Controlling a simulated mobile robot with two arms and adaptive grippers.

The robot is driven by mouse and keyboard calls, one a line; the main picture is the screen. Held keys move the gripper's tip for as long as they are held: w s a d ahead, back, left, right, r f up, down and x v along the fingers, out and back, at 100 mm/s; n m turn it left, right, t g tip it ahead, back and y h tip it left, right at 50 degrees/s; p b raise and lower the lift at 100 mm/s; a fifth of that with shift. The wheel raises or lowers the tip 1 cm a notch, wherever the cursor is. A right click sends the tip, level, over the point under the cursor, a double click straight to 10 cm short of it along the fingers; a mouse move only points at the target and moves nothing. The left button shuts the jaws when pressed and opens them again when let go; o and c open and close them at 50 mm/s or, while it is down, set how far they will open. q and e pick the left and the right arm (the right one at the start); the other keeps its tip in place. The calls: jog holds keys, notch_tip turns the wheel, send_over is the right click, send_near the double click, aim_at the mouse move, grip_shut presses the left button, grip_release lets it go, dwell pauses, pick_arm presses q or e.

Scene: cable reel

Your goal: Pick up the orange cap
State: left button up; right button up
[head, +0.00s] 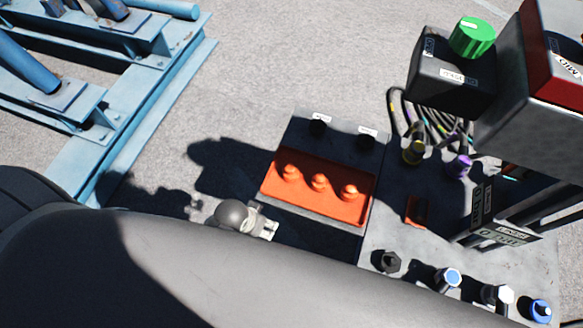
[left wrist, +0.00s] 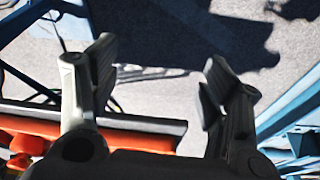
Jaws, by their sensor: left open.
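Three orange caps stand in a row in a shallow orange tray: a left cap (head: 290,172), a middle cap (head: 319,182) and a right cap (head: 350,192). I cannot tell which one the task means. The tray (head: 330,214) is set in a dark panel. Orange parts (left wrist: 28,144) show there at lower left, outside the fingers. My right gripper is not seen.
A blue steel frame (head: 135,110) stands at the left. A black box with a green knob (head: 472,37) rises at upper right, with cables below it. Paved ground lies clear between frame and panel.

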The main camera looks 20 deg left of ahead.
pick_arm(q)
jog(key=w+d+r+h+p, duration=0.1)
jog(key=w+d+r+h, duration=0.1)
jog(key=w+d+r, duration=0.5)
jog(key=w+d+r+h, duration=0.2)
jog(key=d+r, duration=0.8)
jog(key=n+g+y, duration=0.3)
jog(key=n+y, duration=0.2)
jog(key=n, duration=0.1)
send_over(290, 167)
jog(key=shift+a+f, duration=0.1)
jog(key=shift+f, duration=0.3)
jog(key=shift+w+a+f, duration=0.1)
jog(key=shift+a, duration=0.2)
notch_tip(290, 167, down, 5)
jog(key=shift+f, duration=0.15)
jog(key=f, duration=0.2)
jog(key=d+f, duration=0.1)
jog(key=f, duration=0.1)
jog(key=shift+p, duration=0.35)
jog(key=shift+f, duration=0.6)
jog(key=shift+a, duration=0.1)
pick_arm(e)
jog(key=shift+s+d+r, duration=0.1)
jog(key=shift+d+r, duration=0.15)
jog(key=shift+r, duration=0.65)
